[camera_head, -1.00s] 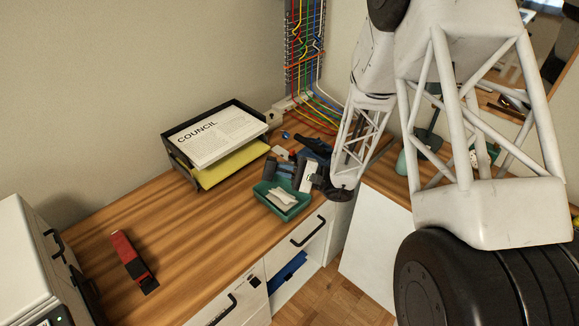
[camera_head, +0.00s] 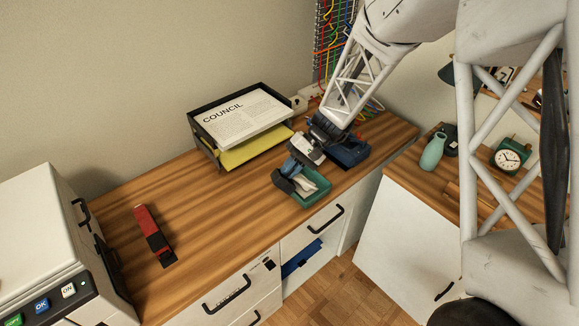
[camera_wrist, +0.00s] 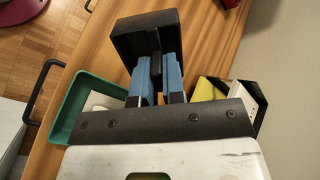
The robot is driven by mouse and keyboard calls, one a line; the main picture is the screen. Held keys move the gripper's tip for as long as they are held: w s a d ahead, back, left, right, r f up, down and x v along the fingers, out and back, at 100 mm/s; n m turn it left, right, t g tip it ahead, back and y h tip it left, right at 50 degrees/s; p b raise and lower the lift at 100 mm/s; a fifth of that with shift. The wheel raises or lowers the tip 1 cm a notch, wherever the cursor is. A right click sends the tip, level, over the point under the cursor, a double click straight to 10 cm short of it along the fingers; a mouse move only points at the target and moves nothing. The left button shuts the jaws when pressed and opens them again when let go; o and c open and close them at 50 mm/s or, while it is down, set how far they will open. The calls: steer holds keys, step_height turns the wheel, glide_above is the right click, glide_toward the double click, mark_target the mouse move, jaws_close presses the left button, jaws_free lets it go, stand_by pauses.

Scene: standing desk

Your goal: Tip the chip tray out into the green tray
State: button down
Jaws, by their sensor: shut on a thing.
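My gripper (camera_head: 293,164) is above the left side of the green tray. In the wrist view its blue fingers (camera_wrist: 157,75) are shut on a small black tray (camera_wrist: 145,30), likely the chip tray. In the head view this dark tray (camera_head: 283,182) looks tilted at the green tray's left end. I cannot see whether chips are in it.
A dark blue bin (camera_head: 351,153) stands right behind the green tray. A black paper rack (camera_head: 208,149) with white and yellow sheets is at the back. A red and black stapler-like object (camera_head: 154,236) lies on the left. The desk between them is clear.

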steer(key=h, duration=0.1)
steer(key=n+h, duration=0.1)
steer(key=t+h, duration=0.1)
steer(key=shift+w+d+r+n, duration=0.15)
steer(key=shift+d+r+n, duration=0.15)
steer(key=shift+d+n, duration=0.1)
steer(key=w+d+r+n+t+h, duration=0.1)
steer(key=w+r+n+t+h, duration=0.4)
steer(key=w+r, duration=0.2)
steer(key=shift+w+d+r+n, duration=0.25)
steer(key=shift+d+r+n, duration=0.05)
steer(key=shift+d+r, duration=0.1)
